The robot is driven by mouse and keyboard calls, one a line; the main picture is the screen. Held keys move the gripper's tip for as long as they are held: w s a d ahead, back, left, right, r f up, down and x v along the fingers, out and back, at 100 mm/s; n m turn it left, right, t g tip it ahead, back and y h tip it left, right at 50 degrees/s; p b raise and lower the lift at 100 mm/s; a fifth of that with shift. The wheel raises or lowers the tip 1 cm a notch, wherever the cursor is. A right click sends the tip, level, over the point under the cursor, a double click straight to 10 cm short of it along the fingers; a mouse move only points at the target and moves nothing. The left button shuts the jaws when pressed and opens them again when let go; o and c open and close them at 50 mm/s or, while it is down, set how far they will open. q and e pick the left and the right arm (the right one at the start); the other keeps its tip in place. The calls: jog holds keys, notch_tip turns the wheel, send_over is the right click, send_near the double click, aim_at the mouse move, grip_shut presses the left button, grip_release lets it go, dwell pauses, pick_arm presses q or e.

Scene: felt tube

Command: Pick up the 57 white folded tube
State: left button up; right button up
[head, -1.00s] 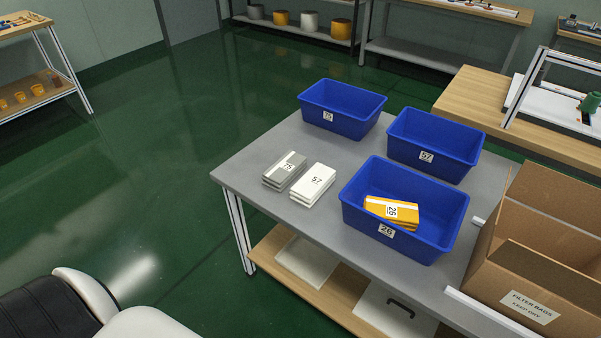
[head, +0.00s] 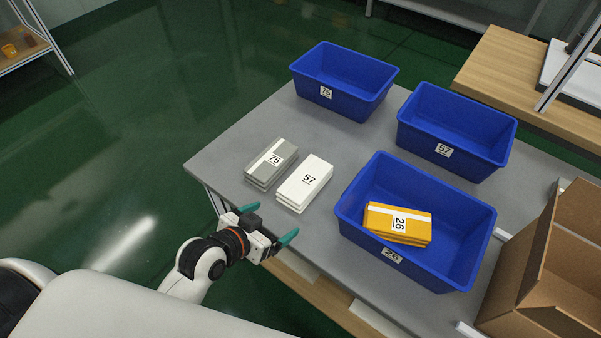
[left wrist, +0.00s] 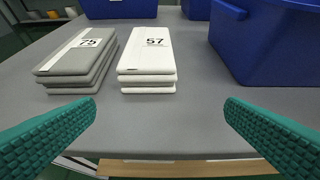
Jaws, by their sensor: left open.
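The white folded tube marked 57 (head: 304,180) lies as a flat stack on the grey table, just right of the grey folded tube marked 75 (head: 271,163). In the left wrist view the white tube (left wrist: 147,60) is ahead, between the fingers and beyond their tips. My left gripper (head: 268,224) is open and empty at the table's near edge, its teal fingers spread, short of the white tube. The left wrist view shows both fingers (left wrist: 160,124) wide apart. My right gripper is not in view.
Blue bins marked 75 (head: 341,101), 57 (head: 470,112) and 26 (head: 462,270) stand on the table (head: 225,155). The 26 bin holds a yellow folded tube (head: 385,229). A cardboard box (head: 550,285) is at the right. The table in front of the white tube is clear.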

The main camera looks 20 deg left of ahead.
aim_at(296, 189)
pick_arm(q)
jog(key=shift+w+a+r+t+h, duration=0.15)
jog(key=shift+w+r+t, duration=0.25)
jog(key=shift+r+t, duration=0.1)
jog(key=shift+w+a+r+t+h, duration=0.1)
jog(key=shift+w+r+t+h, duration=0.05)
jog(key=shift+w+r+t, duration=0.25)
jog(key=shift+w, duration=0.3)
jog(key=x, duration=1.1)
jog(key=shift+w+f, duration=0.1)
jog(key=shift+w, duration=0.35)
jog(key=shift+c, duration=0.4)
jog(key=c, duration=1.1)
